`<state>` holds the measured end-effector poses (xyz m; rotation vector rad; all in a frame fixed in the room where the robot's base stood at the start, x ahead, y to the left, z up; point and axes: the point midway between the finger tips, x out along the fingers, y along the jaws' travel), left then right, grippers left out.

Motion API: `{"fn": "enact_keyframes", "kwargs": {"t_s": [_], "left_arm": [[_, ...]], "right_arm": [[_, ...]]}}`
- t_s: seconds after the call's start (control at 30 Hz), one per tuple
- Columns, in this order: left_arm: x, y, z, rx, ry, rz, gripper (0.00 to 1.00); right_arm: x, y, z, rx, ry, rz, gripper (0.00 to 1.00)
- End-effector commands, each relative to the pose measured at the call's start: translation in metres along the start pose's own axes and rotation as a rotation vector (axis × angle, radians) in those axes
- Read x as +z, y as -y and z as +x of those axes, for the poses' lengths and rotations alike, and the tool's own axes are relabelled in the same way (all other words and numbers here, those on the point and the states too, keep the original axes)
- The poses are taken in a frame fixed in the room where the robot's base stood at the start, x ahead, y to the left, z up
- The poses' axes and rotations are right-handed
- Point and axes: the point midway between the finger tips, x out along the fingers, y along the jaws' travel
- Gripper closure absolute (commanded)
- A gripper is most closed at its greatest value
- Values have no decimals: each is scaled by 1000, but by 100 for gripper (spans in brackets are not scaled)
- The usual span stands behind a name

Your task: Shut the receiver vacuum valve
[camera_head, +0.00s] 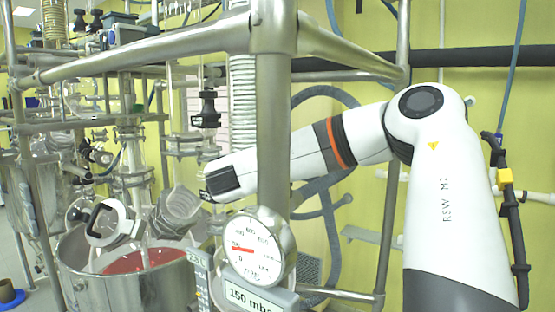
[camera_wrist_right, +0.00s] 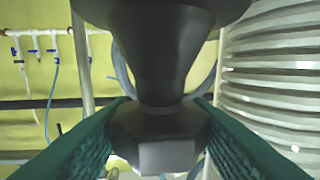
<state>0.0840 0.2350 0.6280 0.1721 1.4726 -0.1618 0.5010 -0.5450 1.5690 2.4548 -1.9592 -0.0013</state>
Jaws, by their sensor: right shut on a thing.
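In the right wrist view, my right gripper (camera_wrist_right: 162,108) has its two green ribbed finger pads on either side of a black valve handle (camera_wrist_right: 155,146). The pads are shut on the handle's faceted end, and a wider black body tapers down to it from above. A black valve fitting (camera_head: 207,110) stands just above the arm's white end. I cannot tell for sure that it is the one held. My left gripper is not in view.
A ribbed hose (camera_wrist_right: 272,80) runs close to the right of the gripper. A steel vessel (camera_head: 150,292) with red contents is at lower left.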

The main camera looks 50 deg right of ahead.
Motion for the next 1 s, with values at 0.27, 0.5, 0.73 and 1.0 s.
{"fn": "enact_keyframes", "kwargs": {"t_s": [0.27, 0.5, 0.73, 1.0], "left_arm": [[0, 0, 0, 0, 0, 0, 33], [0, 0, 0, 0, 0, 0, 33], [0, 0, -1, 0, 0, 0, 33], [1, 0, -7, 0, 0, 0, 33]], "right_arm": [[1, 0, 0, -4, 3, -1, 40], [0, -1, 1, -33, 3, 1, 40], [-1, -2, 0, -302, 4, 7, 40], [-1, -2, 1, -586, 1, 8, 40]]}}
